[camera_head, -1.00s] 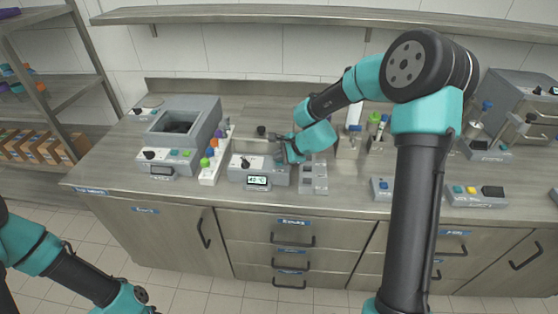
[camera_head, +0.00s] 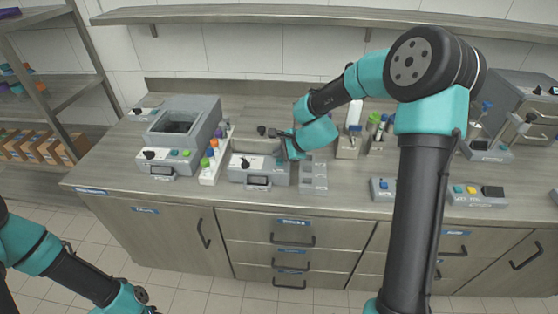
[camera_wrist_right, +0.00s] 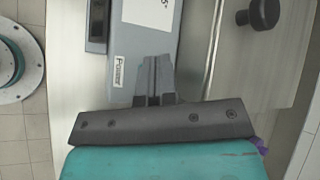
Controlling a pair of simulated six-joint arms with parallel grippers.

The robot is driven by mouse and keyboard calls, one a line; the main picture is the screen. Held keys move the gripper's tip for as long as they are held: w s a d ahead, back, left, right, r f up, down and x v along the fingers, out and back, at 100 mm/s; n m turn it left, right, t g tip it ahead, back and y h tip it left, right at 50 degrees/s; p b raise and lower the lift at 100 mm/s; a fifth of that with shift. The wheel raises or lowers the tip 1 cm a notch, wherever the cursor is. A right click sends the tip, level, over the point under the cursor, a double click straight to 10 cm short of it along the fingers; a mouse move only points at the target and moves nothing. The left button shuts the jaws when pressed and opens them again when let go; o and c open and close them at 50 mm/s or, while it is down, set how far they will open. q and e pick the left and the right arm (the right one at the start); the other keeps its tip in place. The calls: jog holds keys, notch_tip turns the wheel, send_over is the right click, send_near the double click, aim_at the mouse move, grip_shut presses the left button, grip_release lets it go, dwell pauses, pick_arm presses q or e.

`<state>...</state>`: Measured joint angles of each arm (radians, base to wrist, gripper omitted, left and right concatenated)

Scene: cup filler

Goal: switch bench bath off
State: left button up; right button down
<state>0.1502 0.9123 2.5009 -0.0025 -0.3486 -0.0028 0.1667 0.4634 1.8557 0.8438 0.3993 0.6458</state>
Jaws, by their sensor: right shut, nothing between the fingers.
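The bench bath (camera_head: 258,168) is a low grey unit with a pale top, left of centre on the counter. Its small front display (camera_head: 258,181) is dark. A black knob (camera_head: 245,163) sits on its front panel. My right gripper (camera_head: 281,141) is at the bath's right end, shut and empty. In the right wrist view its fingertips (camera_wrist_right: 156,66) are against or just over the grey housing (camera_wrist_right: 143,45), beside a "Power" label (camera_wrist_right: 118,72). The switch itself is hidden by the fingers. My left gripper is out of view; only part of its arm shows at lower left.
A larger grey unit (camera_head: 158,138) stands to the left. A white rack (camera_head: 211,174) with coloured caps is between the two. A grey block (camera_head: 313,180) with compartments is close on the right. Tool holders (camera_head: 348,149) stand behind it. The counter front is clear.

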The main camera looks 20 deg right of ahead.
aim_at(279, 162)
jog(key=shift+r, duration=2.9)
